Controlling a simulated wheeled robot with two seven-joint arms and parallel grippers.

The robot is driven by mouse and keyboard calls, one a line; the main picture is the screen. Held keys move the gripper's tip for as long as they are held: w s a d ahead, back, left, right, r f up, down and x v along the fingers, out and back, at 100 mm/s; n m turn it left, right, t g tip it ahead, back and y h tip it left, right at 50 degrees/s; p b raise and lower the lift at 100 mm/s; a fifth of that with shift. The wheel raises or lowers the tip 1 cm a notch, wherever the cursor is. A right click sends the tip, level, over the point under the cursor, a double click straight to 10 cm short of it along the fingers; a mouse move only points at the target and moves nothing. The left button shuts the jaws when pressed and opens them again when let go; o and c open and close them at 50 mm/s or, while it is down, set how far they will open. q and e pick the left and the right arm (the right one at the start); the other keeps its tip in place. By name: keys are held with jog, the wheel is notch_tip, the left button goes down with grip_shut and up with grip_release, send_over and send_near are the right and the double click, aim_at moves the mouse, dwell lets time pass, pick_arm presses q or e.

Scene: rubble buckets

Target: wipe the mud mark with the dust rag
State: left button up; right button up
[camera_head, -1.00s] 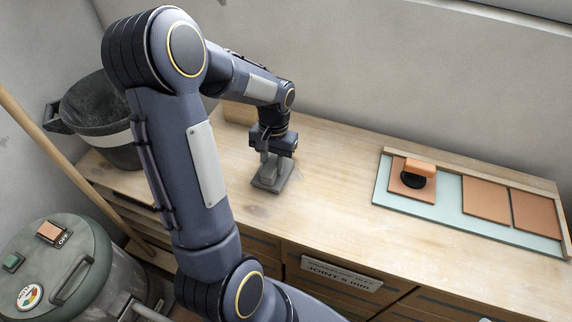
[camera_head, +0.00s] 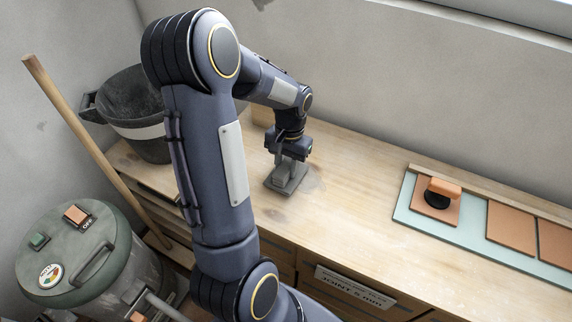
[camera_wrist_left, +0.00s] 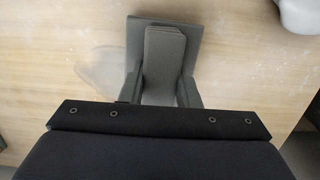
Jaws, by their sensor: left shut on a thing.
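The dust rag (camera_head: 273,185) is a grey flat pad with a raised grip block, on the wooden bench top. It also shows in the left wrist view (camera_wrist_left: 193,30). My left gripper (camera_head: 286,170) points down and is shut on the raised block, with a finger on each side of it (camera_wrist_left: 162,82). The mud mark (camera_wrist_left: 100,70) is a faint grey-brown smear on the wood. In the wrist view it lies just left of the rag, and the rag and gripper may hide part of it. In the head view, it shows faintly right of the rag (camera_head: 314,185). My right gripper is out of view.
A black bucket (camera_head: 140,115) stands at the bench's left end. A pale green board (camera_head: 405,207) with terracotta tiles and an orange-handled tool (camera_head: 444,187) lies on the right. A wooden pole (camera_head: 95,145) and a grey-green drum (camera_head: 60,275) stand at lower left. Bare wood separates rag and board.

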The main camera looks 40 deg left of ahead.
aim_at(297, 179)
pick_arm(q)
jog(key=shift+f+b, duration=0.4)
jog(key=shift+f, duration=0.2)
jog(key=shift+d, duration=0.1)
jog(key=d, duration=0.1)
jog(key=w+d, duration=0.1)
jog(key=d, duration=0.1)
jog(key=shift+d+f, duration=0.2)
jog(key=shift+d, duration=0.5)
jog(key=shift+w+r+p, duration=0.2)
jog(key=shift+r+p, duration=0.45)
jog(key=shift+r, duration=0.2)
jog(key=shift+a, duration=0.1)
